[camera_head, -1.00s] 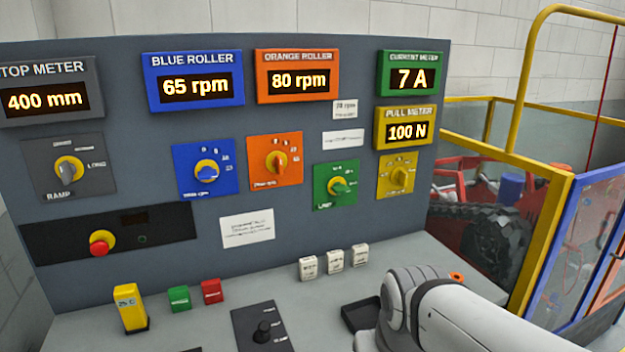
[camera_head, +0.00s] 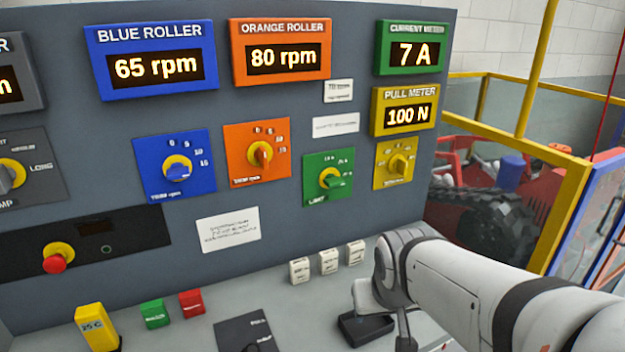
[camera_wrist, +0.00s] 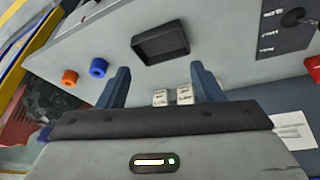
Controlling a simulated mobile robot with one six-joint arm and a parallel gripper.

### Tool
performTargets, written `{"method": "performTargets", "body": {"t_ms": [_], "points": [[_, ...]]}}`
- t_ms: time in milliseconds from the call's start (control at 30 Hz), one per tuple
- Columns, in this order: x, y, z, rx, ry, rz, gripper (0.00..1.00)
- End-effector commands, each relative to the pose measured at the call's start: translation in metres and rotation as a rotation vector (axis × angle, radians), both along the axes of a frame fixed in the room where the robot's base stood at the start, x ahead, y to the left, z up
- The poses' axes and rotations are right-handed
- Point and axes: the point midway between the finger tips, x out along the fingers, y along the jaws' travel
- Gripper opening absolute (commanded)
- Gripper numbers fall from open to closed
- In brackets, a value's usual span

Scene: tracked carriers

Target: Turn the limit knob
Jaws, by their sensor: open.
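The limit knob (camera_head: 329,179) is a green and yellow rotary knob on a green plate (camera_head: 315,199) marked LIMIT, on the upright grey panel. Its green handle points to the right. The green CURRENT METER (camera_head: 412,50) above it reads 7 A. My gripper (camera_wrist: 159,68) is open and empty in the wrist view, with its two blue-grey fingers apart over the desk. The limit knob is not seen in the wrist view. In the head view my arm comes in from the right, below and right of the knob, apart from it.
Blue (camera_head: 178,172), orange (camera_head: 262,155) and yellow (camera_head: 398,164) knobs surround the limit knob. A red stop button (camera_head: 55,264) is at lower left. White blocks (camera_head: 328,262) and a black tray (camera_wrist: 160,37) are on the desk. A yellow frame (camera_head: 562,215) stands at right.

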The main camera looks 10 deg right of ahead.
Motion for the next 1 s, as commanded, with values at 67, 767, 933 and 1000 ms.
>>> {"method": "performTargets", "body": {"t_ms": [67, 767, 933, 1000], "points": [[0.037, -0.013, 0.001, -0.033, -0.112, -0.011, 0.64], [0.244, -0.012, 0.07, 0.16, -1.118, 0.308, 0.64], [0.249, -0.006, 0.074, 0.204, -1.168, 0.342, 0.64], [0.255, -0.003, 0.075, 0.209, -1.172, 0.346, 0.64]]}}
